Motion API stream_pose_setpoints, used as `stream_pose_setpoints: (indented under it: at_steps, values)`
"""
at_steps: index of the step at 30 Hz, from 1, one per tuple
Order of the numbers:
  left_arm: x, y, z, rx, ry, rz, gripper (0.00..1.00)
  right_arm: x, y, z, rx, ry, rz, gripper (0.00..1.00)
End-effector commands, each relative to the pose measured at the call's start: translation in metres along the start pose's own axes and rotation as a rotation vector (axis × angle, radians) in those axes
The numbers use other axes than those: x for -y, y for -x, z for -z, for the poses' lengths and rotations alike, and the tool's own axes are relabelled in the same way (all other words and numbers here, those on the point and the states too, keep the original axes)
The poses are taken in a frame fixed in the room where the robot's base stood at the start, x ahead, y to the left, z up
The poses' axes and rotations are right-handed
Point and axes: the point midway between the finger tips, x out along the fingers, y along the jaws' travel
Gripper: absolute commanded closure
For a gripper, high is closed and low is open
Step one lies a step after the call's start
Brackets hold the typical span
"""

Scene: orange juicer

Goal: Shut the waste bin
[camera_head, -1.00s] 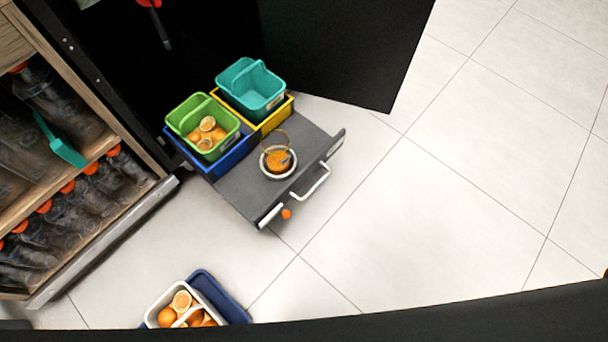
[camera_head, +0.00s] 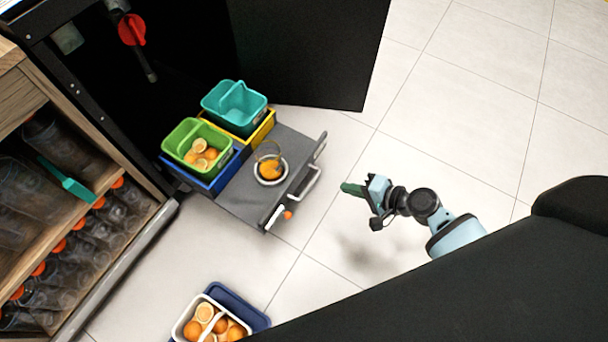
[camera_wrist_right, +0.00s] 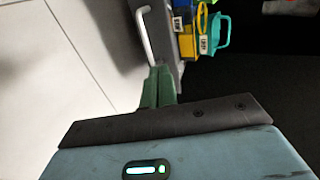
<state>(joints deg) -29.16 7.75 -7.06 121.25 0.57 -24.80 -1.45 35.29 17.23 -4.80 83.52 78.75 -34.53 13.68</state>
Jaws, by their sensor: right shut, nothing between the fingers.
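The waste bin is a dark grey pull-out drawer (camera_head: 250,192), drawn out of the black cabinet, with a white handle (camera_head: 308,182) on its front. The drawer carries a green bin (camera_head: 181,137) with orange halves, a teal bin (camera_head: 226,98) and a bowl with orange contents (camera_head: 271,169). My right gripper (camera_head: 347,188) is shut and empty, its green fingertips a little to the right of the handle, apart from it in the head view. In the right wrist view the fingers (camera_wrist_right: 159,85) point toward the drawer, near the handle (camera_wrist_right: 146,36). My left gripper is out of view.
A bottle shelf (camera_head: 70,240) stands at the left. A white basket of oranges (camera_head: 205,318) and a blue container (camera_head: 245,303) are on the floor in front. The black cabinet door (camera_head: 300,50) stands behind the drawer. Tiled floor on the right is clear.

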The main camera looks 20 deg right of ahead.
Motion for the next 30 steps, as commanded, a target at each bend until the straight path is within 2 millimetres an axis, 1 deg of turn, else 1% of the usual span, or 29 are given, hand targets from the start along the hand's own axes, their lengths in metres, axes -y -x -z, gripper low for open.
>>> stream_pose_setpoints:
  at_steps: [5, 8, 11, 24, 26, 30]
  values:
    - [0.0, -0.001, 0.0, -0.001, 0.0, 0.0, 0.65, -0.001, -0.003, 0.0, 0.0, -0.001, 0.0, 1.0]
    - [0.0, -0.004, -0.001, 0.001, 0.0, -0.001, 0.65, -0.001, -0.011, 0.0, 0.0, -0.001, 0.001, 1.0]
    - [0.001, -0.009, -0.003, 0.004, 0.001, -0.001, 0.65, -0.002, -0.025, 0.0, -0.001, 0.0, 0.0, 1.0]
    - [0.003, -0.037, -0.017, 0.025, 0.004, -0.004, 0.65, -0.002, -0.106, 0.0, 0.0, 0.0, -0.001, 1.0]
    - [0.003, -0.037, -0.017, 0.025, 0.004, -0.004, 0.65, 0.006, -0.113, 0.0, 0.0, 0.003, 0.001, 1.0]
    - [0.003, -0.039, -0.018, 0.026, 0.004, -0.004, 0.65, 0.014, -0.126, 0.0, 0.0, 0.002, 0.0, 1.0]
